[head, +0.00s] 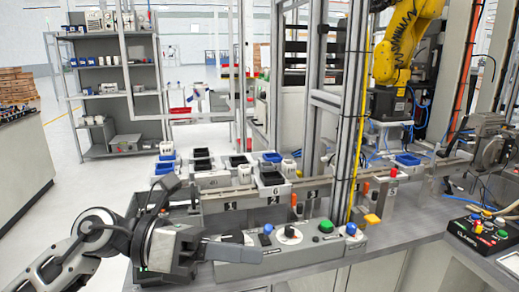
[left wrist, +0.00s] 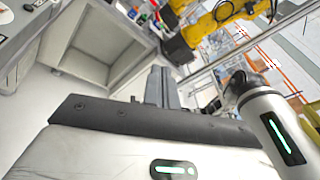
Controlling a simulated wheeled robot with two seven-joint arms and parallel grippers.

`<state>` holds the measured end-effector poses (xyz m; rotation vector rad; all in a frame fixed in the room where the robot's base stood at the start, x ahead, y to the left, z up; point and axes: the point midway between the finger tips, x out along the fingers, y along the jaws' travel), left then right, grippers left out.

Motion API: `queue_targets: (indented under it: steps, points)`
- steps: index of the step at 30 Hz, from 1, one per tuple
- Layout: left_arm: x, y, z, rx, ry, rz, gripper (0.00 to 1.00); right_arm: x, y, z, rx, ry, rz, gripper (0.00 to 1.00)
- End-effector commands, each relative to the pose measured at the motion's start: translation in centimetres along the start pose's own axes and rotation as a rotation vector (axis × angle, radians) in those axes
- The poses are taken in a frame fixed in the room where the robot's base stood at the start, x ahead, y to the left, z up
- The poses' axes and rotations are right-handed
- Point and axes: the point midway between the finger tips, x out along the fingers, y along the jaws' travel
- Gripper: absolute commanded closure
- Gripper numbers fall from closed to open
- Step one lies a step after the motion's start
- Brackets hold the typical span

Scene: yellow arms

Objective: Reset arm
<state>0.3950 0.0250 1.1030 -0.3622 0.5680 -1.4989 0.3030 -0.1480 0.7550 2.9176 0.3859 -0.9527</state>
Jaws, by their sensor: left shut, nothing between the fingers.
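My left arm comes in from the lower left in the head view. Its gripper (head: 248,252) is shut and empty, with its grey fingers pointing right in front of the control panel (head: 285,240) at the front of the workbench. In the left wrist view the shut fingers (left wrist: 162,86) point up the picture, over a blurred, tilted scene with nothing between them. My right gripper does not show clearly in either view.
The panel carries several coloured buttons and knobs. Behind it, small bins (head: 271,180) and white containers line a rail. A metal upright (head: 349,110) stands right of centre. A yellow robot arm (head: 396,45) is at the back right. Open floor (head: 60,150) lies at left.

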Motion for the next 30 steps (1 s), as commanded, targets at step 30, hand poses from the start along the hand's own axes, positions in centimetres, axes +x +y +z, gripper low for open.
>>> queue_targets:
  steps: [30]
  points:
    - [-7.4, 12.3, -35.6, 2.496, 1.876, -0.025, 1.00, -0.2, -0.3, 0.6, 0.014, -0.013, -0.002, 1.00]
